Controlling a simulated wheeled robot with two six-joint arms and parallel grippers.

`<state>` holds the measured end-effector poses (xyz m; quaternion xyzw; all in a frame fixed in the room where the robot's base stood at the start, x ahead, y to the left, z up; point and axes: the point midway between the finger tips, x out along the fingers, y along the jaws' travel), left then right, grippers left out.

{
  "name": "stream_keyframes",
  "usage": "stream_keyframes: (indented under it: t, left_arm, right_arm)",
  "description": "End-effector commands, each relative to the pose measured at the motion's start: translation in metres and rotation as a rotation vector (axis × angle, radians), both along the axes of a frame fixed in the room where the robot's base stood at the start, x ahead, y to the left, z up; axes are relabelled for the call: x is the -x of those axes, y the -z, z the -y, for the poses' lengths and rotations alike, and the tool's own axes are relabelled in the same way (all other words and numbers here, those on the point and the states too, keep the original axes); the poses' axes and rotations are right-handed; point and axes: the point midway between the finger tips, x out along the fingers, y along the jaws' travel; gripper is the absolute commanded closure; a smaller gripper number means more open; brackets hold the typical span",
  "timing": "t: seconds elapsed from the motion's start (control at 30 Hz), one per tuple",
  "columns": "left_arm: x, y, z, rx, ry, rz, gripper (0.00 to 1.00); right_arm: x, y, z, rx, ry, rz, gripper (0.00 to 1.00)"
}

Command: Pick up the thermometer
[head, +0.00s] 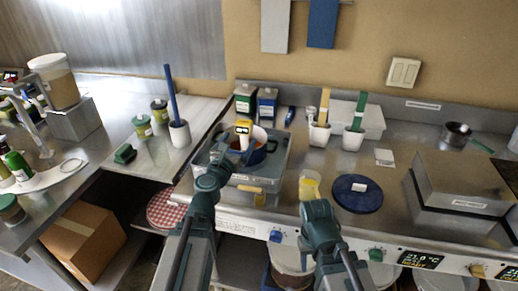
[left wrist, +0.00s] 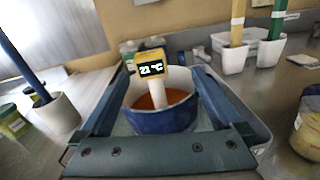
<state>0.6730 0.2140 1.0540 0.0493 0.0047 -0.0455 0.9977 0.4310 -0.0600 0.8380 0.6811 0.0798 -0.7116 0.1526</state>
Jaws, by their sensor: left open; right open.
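The thermometer (head: 242,133) has a yellow head with a dark display and a white stem. It stands in a blue pot (head: 257,157) of orange-brown liquid; the stem's lower end is hidden. In the left wrist view the thermometer (left wrist: 150,65) reads about 21 °C, and the pot (left wrist: 165,122) appears between the fingers. My left gripper (head: 223,158) is open and empty, close to the pot on its near left side. The left wrist view shows its fingers (left wrist: 160,82) spread apart, not touching the thermometer. My right gripper (head: 318,210) is open, near the yellow-filled jar.
The pot stands in a grey tub (head: 273,180). A yellow-filled jar (head: 309,184) and a dark blue round lid (head: 358,194) are to its right. White holders with coloured handles (head: 353,139) stand behind. A white cup with a blue rod (head: 180,135) is left.

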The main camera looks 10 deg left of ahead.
Motion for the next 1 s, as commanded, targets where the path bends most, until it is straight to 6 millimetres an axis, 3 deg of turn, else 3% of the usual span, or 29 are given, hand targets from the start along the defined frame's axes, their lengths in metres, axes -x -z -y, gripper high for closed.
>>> stream_keyframes:
  t: [0.1,0.37,0.57,0.8,1.0]
  left_arm:
    - [0.0,0.002,-0.017,0.089,-0.053,0.006,0.0]
    - [-0.006,0.001,-0.018,0.102,-0.059,0.007,0.0]
    - [-0.031,0.001,-0.017,0.1,-0.057,0.007,0.0]
    - [-0.074,0.001,-0.016,0.099,-0.057,0.007,0.0]
    - [-0.086,0.001,-0.015,0.098,-0.057,0.007,0.0]
  right_arm:
    - [0.0,0.004,0.0,0.0,0.0,0.0,0.5]
    - [0.0,0.003,0.0,0.0,0.0,0.0,0.5]
    - [0.0,0.004,0.0,0.0,0.0,0.0,0.5]
    - [0.0,0.004,0.0,0.0,0.0,0.0,0.5]
    - [0.0,0.004,0.0,0.0,0.0,0.0,0.5]
